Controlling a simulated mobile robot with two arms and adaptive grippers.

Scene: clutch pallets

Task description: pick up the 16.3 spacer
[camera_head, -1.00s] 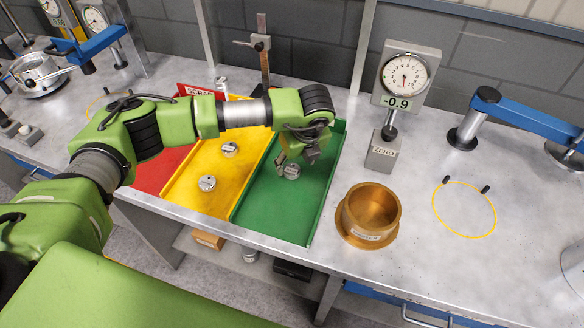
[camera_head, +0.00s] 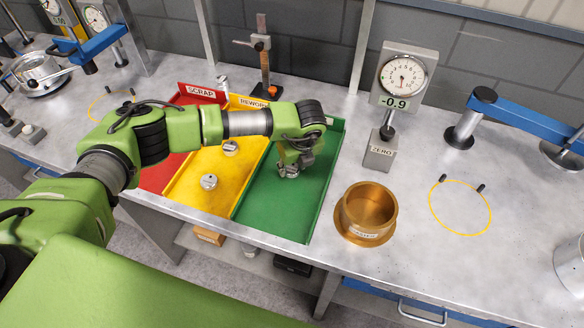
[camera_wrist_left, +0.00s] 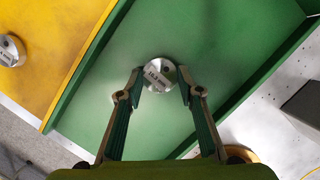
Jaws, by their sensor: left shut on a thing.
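The spacer (camera_wrist_left: 159,70), a small round silver disc with a dark hole and a white "mm" label too small to read surely, sits in the green tray (camera_head: 272,215). My left gripper (camera_wrist_left: 160,84) points down over it, with a finger on each side closed against its edge. In the head view the gripper (camera_head: 289,172) is low over the tray and mostly covers the disc. The disc appears to be still at the tray floor. My right gripper is not in view.
Two similar discs lie in the yellow REWORK tray (camera_head: 222,185), left of the green one. The red SCRAP tray (camera_head: 156,178) is beyond it. A brass cup (camera_head: 368,212) and a dial gauge (camera_head: 404,75) reading -0.9 stand to the right.

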